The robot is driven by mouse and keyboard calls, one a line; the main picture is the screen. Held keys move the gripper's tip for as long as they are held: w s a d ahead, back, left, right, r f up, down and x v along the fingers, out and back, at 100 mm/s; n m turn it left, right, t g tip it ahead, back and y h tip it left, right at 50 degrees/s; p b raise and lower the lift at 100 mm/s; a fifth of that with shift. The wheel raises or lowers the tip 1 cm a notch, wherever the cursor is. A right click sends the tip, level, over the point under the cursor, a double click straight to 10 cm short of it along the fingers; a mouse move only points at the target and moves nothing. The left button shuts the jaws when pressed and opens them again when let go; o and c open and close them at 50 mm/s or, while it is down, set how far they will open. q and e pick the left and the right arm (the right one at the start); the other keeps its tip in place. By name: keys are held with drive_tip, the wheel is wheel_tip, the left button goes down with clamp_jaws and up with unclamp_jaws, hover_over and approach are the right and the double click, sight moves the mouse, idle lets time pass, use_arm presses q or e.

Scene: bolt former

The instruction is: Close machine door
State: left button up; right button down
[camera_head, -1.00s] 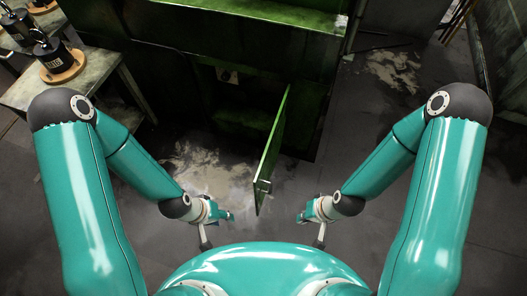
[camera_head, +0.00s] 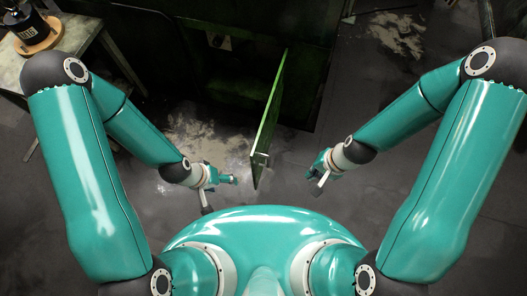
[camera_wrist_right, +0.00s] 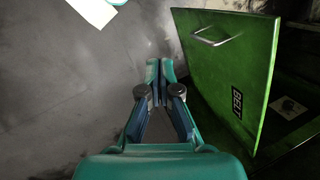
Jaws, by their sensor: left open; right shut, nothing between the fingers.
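The green machine door (camera_head: 270,115) stands open in the head view, swung out from the dark machine toward me and seen nearly edge-on. In the right wrist view the door (camera_wrist_right: 225,65) shows its flat face, with a metal handle (camera_wrist_right: 217,40) near its top edge and a BELT label (camera_wrist_right: 237,102). My left gripper (camera_head: 232,180) is open and empty, left of the door and apart from it. My right gripper (camera_head: 314,179) is shut and empty, right of the door and apart from it. The right gripper (camera_wrist_right: 160,64) also shows in its wrist view, beside the door.
The machine's dark opening (camera_head: 240,75) lies behind the door. A table (camera_head: 70,60) with a black object on a round wooden base (camera_head: 38,37) stands at the upper left. Pale spilled patches mark the floor (camera_head: 205,135). The floor right of the door is clear.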

drive_tip(key=w+a+r+m+t+y+b, duration=0.1)
drive_tip(key=w+a+r+m+y+b, duration=0.15)
drive_tip(key=m+b, duration=0.45)
drive_tip(key=w+a+r+m+t+y+b, duration=0.1)
drive_tip(key=w+m+y+b, duration=0.25)
drive_tip(key=m+b, duration=0.4)
drive_tip(key=h+b, duration=0.1)
drive_tip(key=b, duration=0.5)
approach(256, 150)
drive_tip(key=x, duration=0.5)
drive_tip(key=shift+s+d+f, duration=0.15)
drive_tip(key=shift+d+f, duration=0.05)
drive_tip(key=shift+f, duration=0.25)
use_arm(q)
wheel_tip(256, 150, down, 23)
use_arm(e)
drive_tip(key=shift+w+a, duration=0.2)
drive_tip(key=shift+a, duration=0.4)
use_arm(q)
drive_tip(key=shift+r, duration=0.1)
